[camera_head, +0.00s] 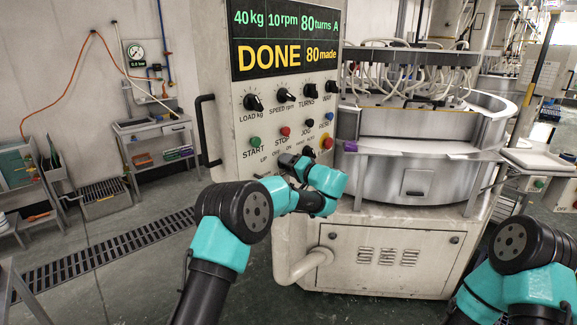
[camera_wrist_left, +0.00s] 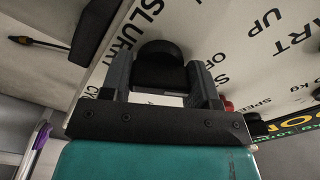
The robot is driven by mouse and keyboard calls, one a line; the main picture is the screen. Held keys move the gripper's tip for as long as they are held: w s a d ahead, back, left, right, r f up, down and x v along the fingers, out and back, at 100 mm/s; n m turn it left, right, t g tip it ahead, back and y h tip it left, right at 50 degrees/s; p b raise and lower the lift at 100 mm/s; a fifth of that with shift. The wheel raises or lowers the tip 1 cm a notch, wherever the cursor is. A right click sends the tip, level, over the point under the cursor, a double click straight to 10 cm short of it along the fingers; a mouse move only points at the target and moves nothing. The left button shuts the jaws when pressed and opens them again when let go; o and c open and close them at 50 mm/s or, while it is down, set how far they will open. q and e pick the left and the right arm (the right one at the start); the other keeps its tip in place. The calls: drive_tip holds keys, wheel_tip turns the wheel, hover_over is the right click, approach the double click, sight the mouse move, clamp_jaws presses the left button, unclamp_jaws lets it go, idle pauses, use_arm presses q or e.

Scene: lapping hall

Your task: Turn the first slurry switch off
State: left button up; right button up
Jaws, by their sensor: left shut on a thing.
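The first slurry switch is a black round knob (camera_wrist_left: 160,51) on the cream control panel, beside the word SLURRY in the left wrist view. OFF lettering shows to its right. My left gripper (camera_wrist_left: 162,76) has a finger on each side of the knob and is shut on it. In the head view my left gripper (camera_head: 286,160) is at the lower part of the panel (camera_head: 243,100), and my wrist hides the switch there. The switch's exact setting is hard to tell. My right arm shows at the lower right, but its gripper is out of view.
Above the gripper are START (camera_head: 254,141), STOP (camera_head: 285,132), JOG (camera_head: 309,123) and RESET (camera_head: 329,116) buttons, and a red button (camera_head: 327,143) is to its right. A black handle (camera_head: 207,130) stands out at the panel's left edge. A pipe (camera_head: 304,266) curves below.

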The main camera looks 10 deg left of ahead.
idle(0.3)
use_arm(q)
drive_tip(key=o, duration=0.9)
drive_tip(key=shift+d, duration=0.1)
drive_tip(key=v, duration=1.7)
drive_tip(key=shift+d+f, duration=0.1)
drive_tip(key=shift+d, duration=0.05)
